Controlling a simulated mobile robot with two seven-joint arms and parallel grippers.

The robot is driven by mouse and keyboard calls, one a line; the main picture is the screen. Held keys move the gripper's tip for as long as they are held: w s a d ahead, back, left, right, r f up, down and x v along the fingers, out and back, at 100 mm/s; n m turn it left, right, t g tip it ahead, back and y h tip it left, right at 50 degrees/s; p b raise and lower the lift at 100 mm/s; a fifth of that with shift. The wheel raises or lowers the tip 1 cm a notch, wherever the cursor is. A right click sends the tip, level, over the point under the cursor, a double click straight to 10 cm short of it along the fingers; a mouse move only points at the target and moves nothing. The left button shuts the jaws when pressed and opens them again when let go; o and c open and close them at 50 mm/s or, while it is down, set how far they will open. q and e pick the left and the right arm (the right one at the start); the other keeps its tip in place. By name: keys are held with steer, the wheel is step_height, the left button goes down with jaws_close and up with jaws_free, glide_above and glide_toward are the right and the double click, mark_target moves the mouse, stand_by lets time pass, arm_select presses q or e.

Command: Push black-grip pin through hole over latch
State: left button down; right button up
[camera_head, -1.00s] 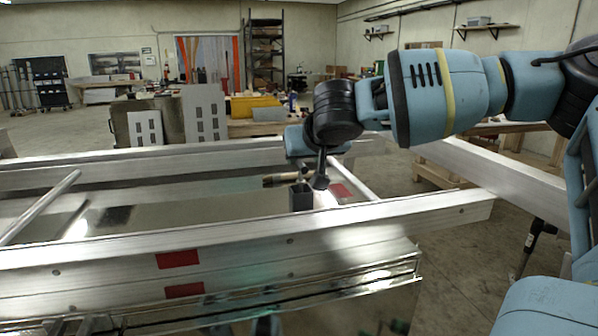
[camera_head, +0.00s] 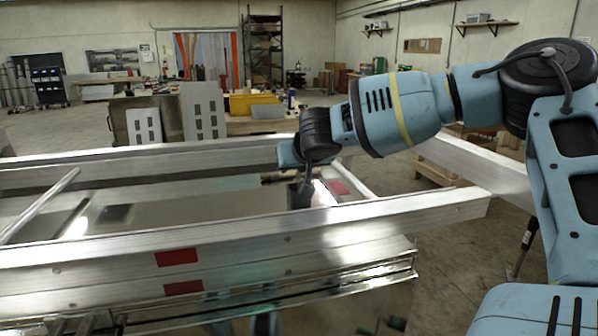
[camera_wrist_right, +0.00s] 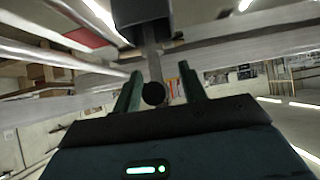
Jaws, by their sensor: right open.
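A dark upright block (camera_head: 299,196), which looks like the latch housing, stands inside the trailer frame in the head view. A brownish rod with a dark end (camera_head: 279,177), which may be the pin, lies level just above and left of it. My right gripper (camera_head: 304,184) reaches down beside both. In the right wrist view its two fingers (camera_wrist_right: 160,88) are open, and a round black end (camera_wrist_right: 154,94), likely the black grip, shows between them. A grey bar (camera_wrist_right: 152,55) runs from there up to a dark block (camera_wrist_right: 142,12). Contact and the hole cannot be made out.
The aluminium front rail (camera_head: 220,239) with red patches crosses in front of the gripper. A rear rail (camera_head: 150,163) runs behind it. A slanted bar (camera_head: 42,205) is at left. Open floor lies to the right of the trailer.

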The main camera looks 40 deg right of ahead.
steer(key=shift+c, duration=0.4)
steer(key=c, duration=0.7)
arm_select(q)
steer(key=shift+s+f, duration=0.15)
steer(key=shift+s, duration=0.1)
arm_select(e)
jaws_close()
steer(key=shift+r, duration=0.15)
